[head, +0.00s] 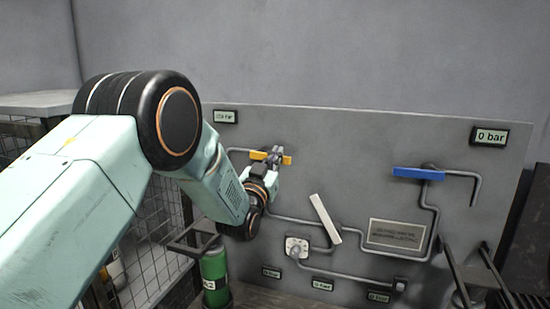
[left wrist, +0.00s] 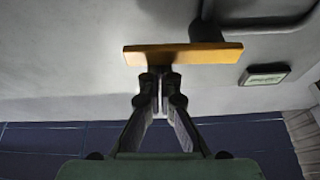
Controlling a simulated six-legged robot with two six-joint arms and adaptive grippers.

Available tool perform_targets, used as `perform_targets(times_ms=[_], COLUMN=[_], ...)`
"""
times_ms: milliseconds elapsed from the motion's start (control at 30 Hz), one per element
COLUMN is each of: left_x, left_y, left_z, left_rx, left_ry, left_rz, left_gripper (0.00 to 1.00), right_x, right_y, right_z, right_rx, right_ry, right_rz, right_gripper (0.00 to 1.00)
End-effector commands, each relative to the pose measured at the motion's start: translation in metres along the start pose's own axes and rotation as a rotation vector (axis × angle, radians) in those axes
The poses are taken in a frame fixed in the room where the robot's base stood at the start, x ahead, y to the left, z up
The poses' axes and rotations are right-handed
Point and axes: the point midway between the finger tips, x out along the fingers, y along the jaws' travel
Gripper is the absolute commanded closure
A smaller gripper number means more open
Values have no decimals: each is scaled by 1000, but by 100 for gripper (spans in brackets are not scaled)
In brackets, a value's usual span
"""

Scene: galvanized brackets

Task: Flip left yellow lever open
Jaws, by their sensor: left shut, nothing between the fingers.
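The left yellow lever (head: 287,160) is on the grey panel, left of its middle, and lies roughly level. My left gripper (head: 277,155) is right at it and hides part of it. In the left wrist view the yellow lever (left wrist: 183,54) runs across the picture just beyond the fingertips of my left gripper (left wrist: 160,80). The fingers are shut with nothing between them. I cannot tell whether the tips touch the lever. My right gripper is not in view.
The panel (head: 400,135) also carries a blue lever (head: 418,174), a tilted white lever (head: 325,219), pipes and several small displays, one reading 0 bar (head: 490,137). A green cylinder (head: 215,275) stands below my left arm, beside a wire mesh cage (head: 150,225).

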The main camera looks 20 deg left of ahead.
Motion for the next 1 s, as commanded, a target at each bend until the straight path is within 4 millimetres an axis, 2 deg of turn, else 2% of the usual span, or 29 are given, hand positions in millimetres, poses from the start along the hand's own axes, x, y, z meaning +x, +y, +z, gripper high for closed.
perform_targets(times_ms=[33,400,1000], left_x=[-2,-9,-18], left_y=[0,2,-8], left_z=[5,24,50], left_rx=[28,335,875], left_ry=[0,-1,-1], left_rz=[10,116,304], left_gripper=[100,100,100], right_x=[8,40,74], right_y=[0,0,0], right_z=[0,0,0], right_rx=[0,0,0], right_ry=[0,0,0], right_rz=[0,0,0], right_gripper=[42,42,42])
